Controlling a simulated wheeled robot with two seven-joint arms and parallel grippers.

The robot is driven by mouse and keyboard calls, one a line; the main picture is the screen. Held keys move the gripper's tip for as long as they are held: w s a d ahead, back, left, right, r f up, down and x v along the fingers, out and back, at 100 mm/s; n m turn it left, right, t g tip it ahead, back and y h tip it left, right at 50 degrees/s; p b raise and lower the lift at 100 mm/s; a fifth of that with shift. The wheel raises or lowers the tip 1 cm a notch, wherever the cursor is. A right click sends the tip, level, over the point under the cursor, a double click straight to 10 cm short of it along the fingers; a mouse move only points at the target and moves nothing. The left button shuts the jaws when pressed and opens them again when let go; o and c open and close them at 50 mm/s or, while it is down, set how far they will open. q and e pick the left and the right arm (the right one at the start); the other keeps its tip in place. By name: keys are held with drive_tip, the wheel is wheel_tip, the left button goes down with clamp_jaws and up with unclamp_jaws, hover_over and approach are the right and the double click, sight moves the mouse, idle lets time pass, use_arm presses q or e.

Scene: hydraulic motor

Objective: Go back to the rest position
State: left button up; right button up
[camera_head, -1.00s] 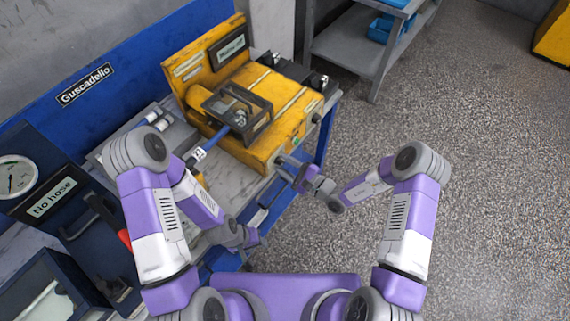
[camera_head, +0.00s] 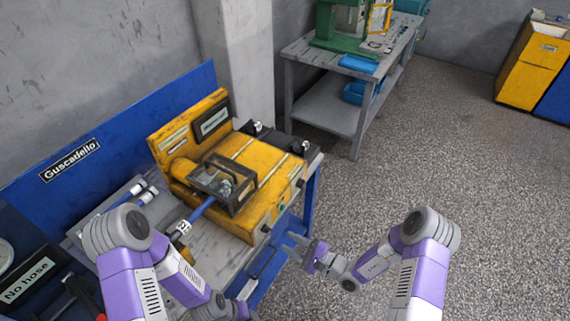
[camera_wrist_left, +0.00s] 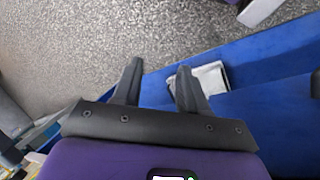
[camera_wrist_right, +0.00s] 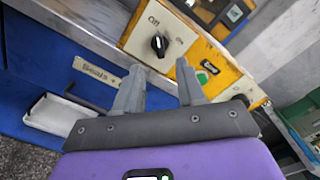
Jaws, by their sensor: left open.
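My right gripper (camera_head: 294,244) is just off the front edge of the bench, beside the yellow machine (camera_head: 262,158). In the right wrist view its two fingers (camera_wrist_right: 160,68) are apart with nothing between them. They point at the machine's front panel, with a black knob (camera_wrist_right: 158,43) and a green button (camera_wrist_right: 203,77). My left gripper is low at the bottom edge of the head view, its fingers not clear there. In the left wrist view its fingers (camera_wrist_left: 160,68) are apart and empty, over the floor and the blue bench frame (camera_wrist_left: 275,110).
A blue backboard (camera_head: 120,140) stands behind the bench. A blue hose (camera_head: 200,212) runs to the machine. Yellow cabinet (camera_head: 535,65) is far right. Floor at right is clear.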

drive_tip(key=s+a+f+n+g+h, duration=0.15)
drive_tip(key=s+f+n+g, duration=0.25)
drive_tip(key=s+g, duration=0.5)
drive_tip(key=s+f+n+g+h, duration=0.35)
drive_tip(key=s+f+g, duration=0.2)
drive_tip(key=s, duration=0.75)
drive_tip(key=w+d+f+n+t+h, duration=0.2)
drive_tip(key=w+d+n+t+h, duration=0.1)
drive_tip(key=d+n+t+h, duration=0.1)
drive_tip(key=shift+d+n+h, duration=0.7)
drive_tip(key=shift+n, duration=0.15)
